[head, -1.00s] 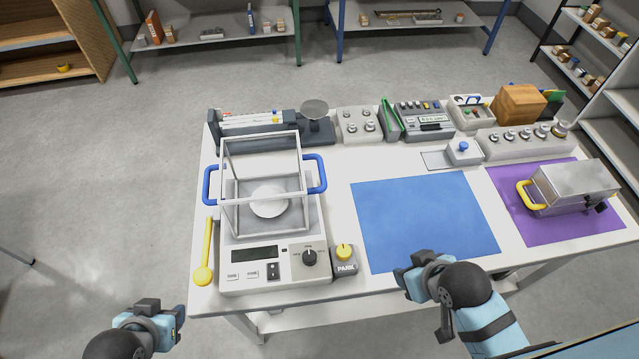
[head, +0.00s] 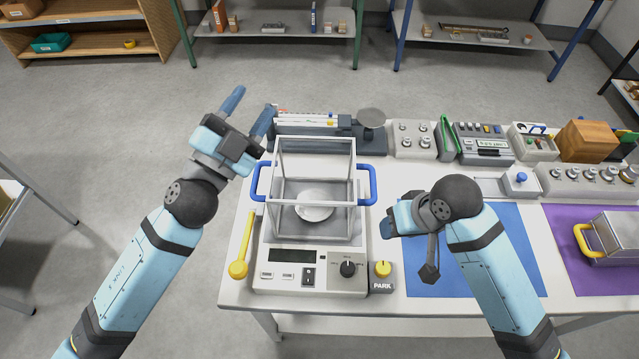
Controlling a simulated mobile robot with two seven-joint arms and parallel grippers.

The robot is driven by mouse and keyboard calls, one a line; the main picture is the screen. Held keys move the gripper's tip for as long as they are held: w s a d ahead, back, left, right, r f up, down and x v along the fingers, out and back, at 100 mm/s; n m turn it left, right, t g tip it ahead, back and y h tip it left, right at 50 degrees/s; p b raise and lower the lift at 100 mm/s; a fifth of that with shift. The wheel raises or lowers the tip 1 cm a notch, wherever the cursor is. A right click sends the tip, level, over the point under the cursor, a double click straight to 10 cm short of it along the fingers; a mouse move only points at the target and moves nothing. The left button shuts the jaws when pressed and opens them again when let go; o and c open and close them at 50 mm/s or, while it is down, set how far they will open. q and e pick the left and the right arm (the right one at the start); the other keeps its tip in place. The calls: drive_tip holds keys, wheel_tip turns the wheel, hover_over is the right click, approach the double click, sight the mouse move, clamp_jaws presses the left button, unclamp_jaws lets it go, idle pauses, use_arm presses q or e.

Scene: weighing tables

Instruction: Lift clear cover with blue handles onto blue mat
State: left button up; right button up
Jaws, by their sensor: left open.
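The clear cover (head: 315,145), a see-through box with pale edges, stands over the scale (head: 312,259) and its round pan (head: 315,205). It has a blue handle (head: 261,181) on its left side and another blue handle (head: 373,184) on its right. My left gripper (head: 250,107) is open and empty, beyond and to the left of the left handle, apart from it. My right gripper (head: 386,229) is just right of and below the right handle; its fingers are too hidden to judge. The blue mat (head: 510,225) lies to the right, partly covered by my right arm.
A yellow-ended stick (head: 239,268) lies left of the scale and a PARK knob block (head: 382,274) right of it. Instruments and weights line the back edge. A metal box with a yellow handle (head: 610,235) rests on the purple mat (head: 562,226).

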use_arm(q)
drive_tip(key=d+m+g+h, duration=0.5)
drive_tip(key=m+g+h, duration=0.1)
drive_tip(key=m, duration=0.2)
drive_tip(key=m+g+y, duration=1.1)
drive_tip(key=m+g, duration=0.2)
hover_over(280, 181)
wheel_tip(280, 181, down, 14)
drive_tip(key=shift+r, duration=0.25)
drive_tip(key=w+a+f+y, duration=0.1)
drive_tip(key=w+a+y, duration=0.3)
drive_tip(key=a, duration=0.5)
drive_tip(key=shift+f+n+y, duration=0.2)
drive_tip(key=shift+n+y, duration=0.2)
drive_tip(key=shift+y, duration=0.5)
use_arm(e)
drive_tip(key=w+r+m+g, duration=0.1)
drive_tip(key=w+r, duration=0.3)
drive_tip(key=w, duration=0.3)
drive_tip(key=w+r+m+g+h, duration=0.1)
drive_tip(key=w+r, duration=0.4)
drive_tip(key=w, duration=0.2)
drive_tip(key=shift+w, duration=0.25)
use_arm(q)
drive_tip(key=shift+d+f, duration=0.1)
use_arm(e)
drive_tip(key=shift+a+f, duration=0.1)
